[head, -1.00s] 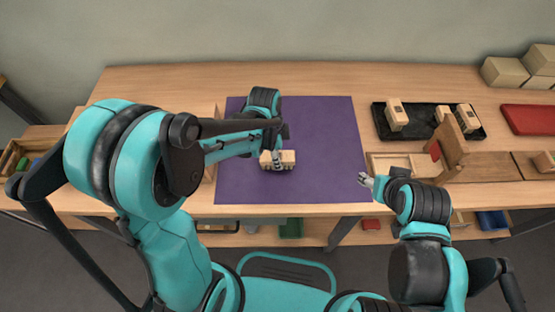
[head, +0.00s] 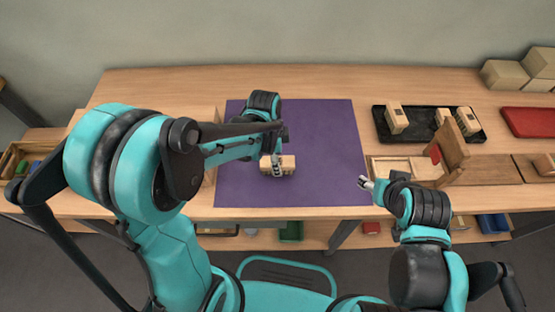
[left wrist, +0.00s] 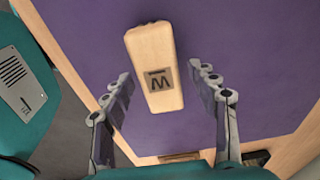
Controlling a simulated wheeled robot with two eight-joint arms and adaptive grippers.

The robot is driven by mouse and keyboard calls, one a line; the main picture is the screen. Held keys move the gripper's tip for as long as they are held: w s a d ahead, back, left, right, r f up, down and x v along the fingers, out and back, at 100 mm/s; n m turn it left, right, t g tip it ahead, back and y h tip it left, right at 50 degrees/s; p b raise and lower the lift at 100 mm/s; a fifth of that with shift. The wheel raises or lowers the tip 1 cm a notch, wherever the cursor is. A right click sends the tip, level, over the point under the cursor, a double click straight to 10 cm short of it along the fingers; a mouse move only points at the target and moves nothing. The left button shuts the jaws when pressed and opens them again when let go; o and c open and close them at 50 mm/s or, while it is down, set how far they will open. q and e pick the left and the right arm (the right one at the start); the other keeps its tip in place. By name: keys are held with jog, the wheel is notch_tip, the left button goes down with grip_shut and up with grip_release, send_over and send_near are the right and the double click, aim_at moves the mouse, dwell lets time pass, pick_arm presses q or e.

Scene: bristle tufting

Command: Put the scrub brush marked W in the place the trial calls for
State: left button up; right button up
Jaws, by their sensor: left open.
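A pale wooden scrub brush (head: 288,163) lies on the purple mat (head: 325,130), in front of my left gripper in the head view. In the left wrist view the brush (left wrist: 150,50) shows a dark square mark; there it looks like a W with a bar above it. My left gripper (head: 275,165) is open; in the left wrist view its fingers (left wrist: 172,100) stand on either side of the brush's near end, with gaps to it. My right gripper (head: 366,183) is at the mat's right front edge, apparently empty; its opening is too small to tell.
A black tray (head: 425,130) with several similar blocks stands to the right of the mat. A wooden fixture with an upright board (head: 452,150) stands in front of it. The mat's right half is clear.

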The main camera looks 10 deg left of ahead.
pick_arm(q)
notch_tip(320, 180, up, 10)
jog(key=a+p, duration=0.1)
jog(key=p, duration=0.3)
jog(key=s+a+r+n+t+y, duration=0.1)
jog(key=s+a+r+n+t, duration=0.6)
jog(key=n, duration=0.8)
jog(key=s, duration=0.3)
jog(key=shift+a+r+n, duration=0.2)
jog(key=shift+a+n, duration=0.05)
jog(key=shift+n, duration=0.05)
